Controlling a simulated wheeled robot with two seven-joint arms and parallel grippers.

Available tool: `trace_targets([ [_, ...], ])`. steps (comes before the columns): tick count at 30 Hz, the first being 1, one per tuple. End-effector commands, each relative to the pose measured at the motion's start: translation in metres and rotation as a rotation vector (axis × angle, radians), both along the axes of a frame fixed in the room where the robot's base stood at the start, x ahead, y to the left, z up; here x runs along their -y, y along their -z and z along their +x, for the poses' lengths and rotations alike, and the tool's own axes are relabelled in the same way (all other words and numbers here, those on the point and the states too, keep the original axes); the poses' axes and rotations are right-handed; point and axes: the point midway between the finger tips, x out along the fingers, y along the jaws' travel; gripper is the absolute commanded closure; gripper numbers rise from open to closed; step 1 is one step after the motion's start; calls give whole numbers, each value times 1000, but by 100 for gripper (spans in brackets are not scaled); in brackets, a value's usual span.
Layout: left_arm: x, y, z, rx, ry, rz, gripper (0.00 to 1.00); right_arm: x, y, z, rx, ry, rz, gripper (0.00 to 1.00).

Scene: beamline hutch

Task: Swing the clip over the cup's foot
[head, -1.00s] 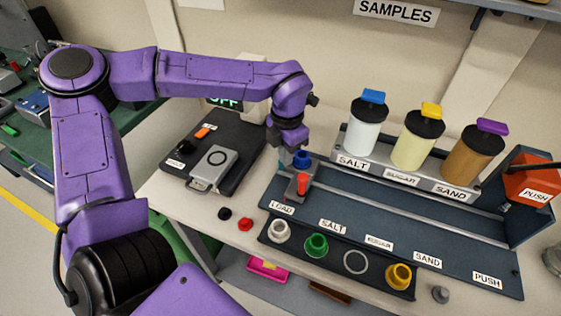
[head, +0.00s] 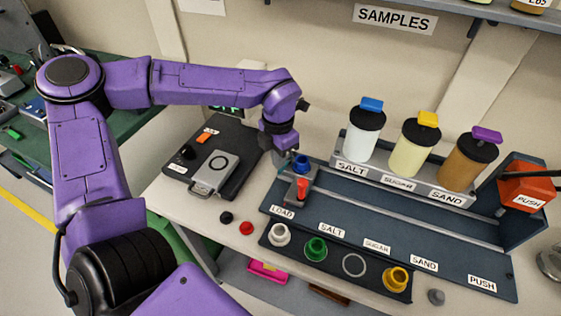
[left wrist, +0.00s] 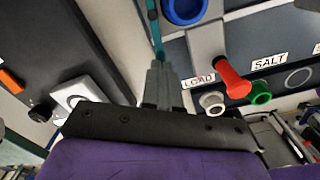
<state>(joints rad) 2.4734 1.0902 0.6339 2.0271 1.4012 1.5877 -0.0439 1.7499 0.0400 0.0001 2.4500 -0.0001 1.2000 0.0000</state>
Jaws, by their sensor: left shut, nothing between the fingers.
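The blue cup (head: 301,164) stands on a grey carriage at the LOAD end of the dark rail; its round rim shows in the left wrist view (left wrist: 185,12). The clip with its red handle (head: 302,187) is on the carriage in front of the cup, and its red handle shows in the left wrist view (left wrist: 232,78). The cup's foot is not clear to see. My left gripper (head: 280,158) points down just left of the cup, apart from the red handle. Its fingers (left wrist: 157,65) are shut and empty. My right gripper is not in view.
SALT, SUGAR and SAND jars (head: 417,145) stand behind the rail. An orange PUSH block (head: 526,187) is at its right end. A front rack (head: 330,262) holds several coloured rings. A black plate with a grey device (head: 214,172) lies at left.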

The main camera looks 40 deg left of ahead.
Motion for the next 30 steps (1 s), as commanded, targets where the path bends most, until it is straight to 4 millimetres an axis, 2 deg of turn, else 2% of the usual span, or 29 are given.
trace_targets([
  [12,-12,-2,1,1,-1,0,100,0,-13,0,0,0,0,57],
  [23,-14,0,1,1,0,0,100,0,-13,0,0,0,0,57],
  [30,-23,-2,4,0,-2,-1,100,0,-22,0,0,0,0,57],
])
